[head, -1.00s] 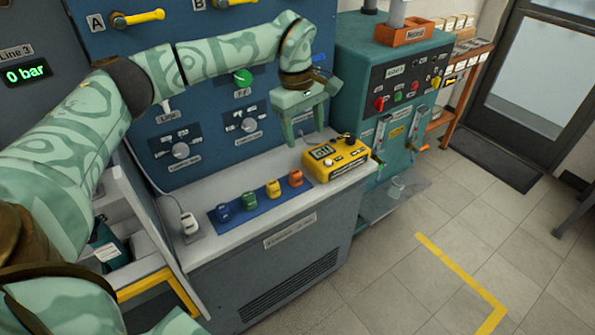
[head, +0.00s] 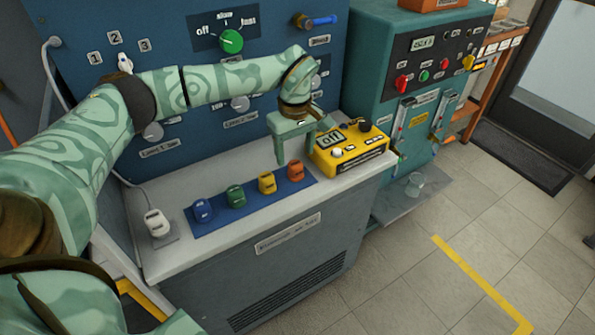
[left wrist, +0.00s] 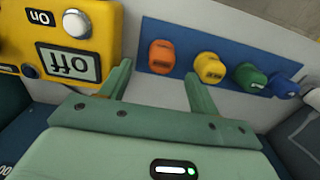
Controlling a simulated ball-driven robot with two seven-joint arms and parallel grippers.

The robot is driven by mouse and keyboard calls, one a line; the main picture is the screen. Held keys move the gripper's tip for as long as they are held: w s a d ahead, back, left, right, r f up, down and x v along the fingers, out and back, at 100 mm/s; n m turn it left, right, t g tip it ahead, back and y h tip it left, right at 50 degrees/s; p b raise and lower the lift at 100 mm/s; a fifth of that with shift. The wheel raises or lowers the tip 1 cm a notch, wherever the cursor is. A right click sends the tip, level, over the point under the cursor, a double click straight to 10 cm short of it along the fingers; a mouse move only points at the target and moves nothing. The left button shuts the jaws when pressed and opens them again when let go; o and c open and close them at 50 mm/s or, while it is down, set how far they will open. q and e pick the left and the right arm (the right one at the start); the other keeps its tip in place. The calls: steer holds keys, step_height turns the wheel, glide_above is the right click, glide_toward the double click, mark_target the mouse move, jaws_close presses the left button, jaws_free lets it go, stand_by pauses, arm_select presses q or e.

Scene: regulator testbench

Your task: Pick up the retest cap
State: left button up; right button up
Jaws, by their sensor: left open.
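Several small caps stand in a row on a blue strip (head: 222,209): a blue cap (head: 203,210), a green cap (head: 236,196), a yellow cap (head: 267,182) and an orange cap (head: 295,170). I cannot read which is the retest cap. My left gripper (head: 294,158) is open and empty, above the bench near the orange cap. In the left wrist view, the orange cap (left wrist: 161,57) and yellow cap (left wrist: 209,68) show just beyond the spread fingers (left wrist: 159,84). The green cap (left wrist: 248,78) and blue cap (left wrist: 284,86) are farther right. My right gripper is not in view.
A yellow box (head: 347,146) reading "off" stands right of the orange cap, close to my gripper. A white corded device (head: 157,223) stands at the bench's left. A blue panel (head: 190,90) with knobs rises behind. A teal machine (head: 377,75) is at the right.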

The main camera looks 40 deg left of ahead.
mark_target(295, 163)
arm_select(q)
step_height(295, 163, down, 6)
steer(key=b, duration=0.2)
steer(key=shift+s+d+r+b, duration=0.15)
steer(key=shift+r+b, duration=0.1)
steer(key=shift+b, duration=0.15)
steer(key=shift+r, duration=0.15)
steer(key=shift+c, duration=1)
steer(key=c, duration=0.9)
steer(key=shift+o, duration=0.2)
steer(key=shift+r, duration=0.1)
